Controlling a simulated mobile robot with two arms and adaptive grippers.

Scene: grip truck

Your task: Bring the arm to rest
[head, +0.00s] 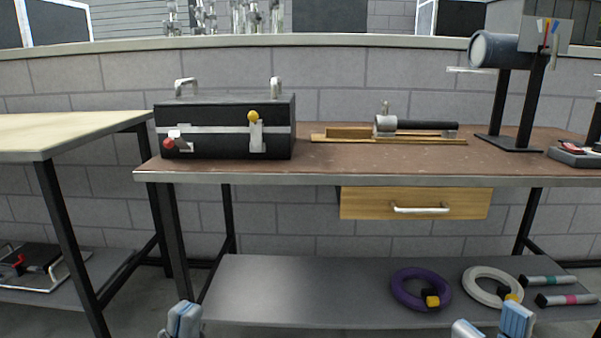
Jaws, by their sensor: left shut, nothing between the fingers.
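My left gripper (183,319) shows at the bottom edge of the head view, left of centre. Its blue-and-grey fingertips are together, with nothing seen between them. My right gripper (492,327) shows at the bottom edge, right of centre. Its two fingertips stand apart with a gap between them, and nothing is seen in it. Both grippers are low in the picture, in front of the workbench's lower shelf (310,290). The rest of both arms is out of view.
The brown workbench (330,160) carries a black case (225,115), a wooden fixture with a cylinder (385,125) and a black stand (515,142). A drawer (415,203) hangs below. Purple (400,295) and white rings (475,280) lie on the shelf. A pale table (60,130) stands left.

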